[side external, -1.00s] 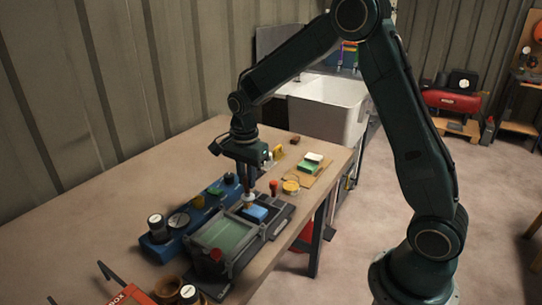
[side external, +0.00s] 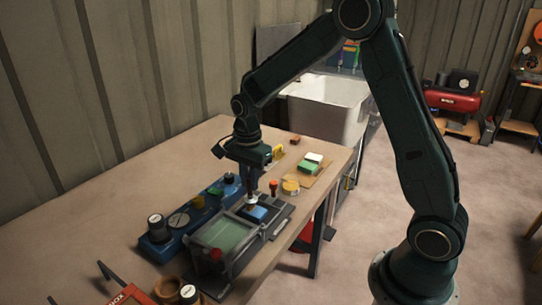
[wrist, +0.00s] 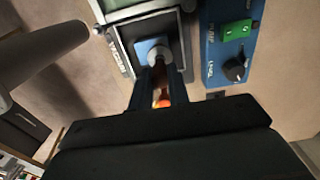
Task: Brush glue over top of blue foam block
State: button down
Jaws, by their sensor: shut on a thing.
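The blue foam block (side external: 256,214) lies on the dark bed of a machine on the bench. Its top also shows in the wrist view (wrist: 145,46), partly covered by a brush. My gripper (side external: 251,187) is above the block, shut on this upright brush (side external: 251,202). In the wrist view the brush's pale round head (wrist: 158,55) is over the block, between my gripper's fingers (wrist: 160,88), with orange near the grip. I cannot tell whether the bristles touch the block. No glue can be made out on the visible top.
The machine has a framed clear greenish window (side external: 224,236) beside the block. A blue control panel (side external: 163,246) with dials runs along its back. A red-topped tool (side external: 273,186), a yellow round tin (side external: 291,186) and green-and-white sponges (side external: 311,163) stand to the right.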

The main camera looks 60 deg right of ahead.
jog(key=shift+s, duration=0.3)
jog(key=shift+s, duration=0.1)
jog(key=shift+s, duration=0.6)
jog(key=shift+s, duration=0.25)
jog(key=shift+s, duration=0.45)
jog(key=shift+w, duration=0.1)
dwell(0.4)
jog(key=shift+w, duration=0.55)
jog(key=shift+w, duration=0.15)
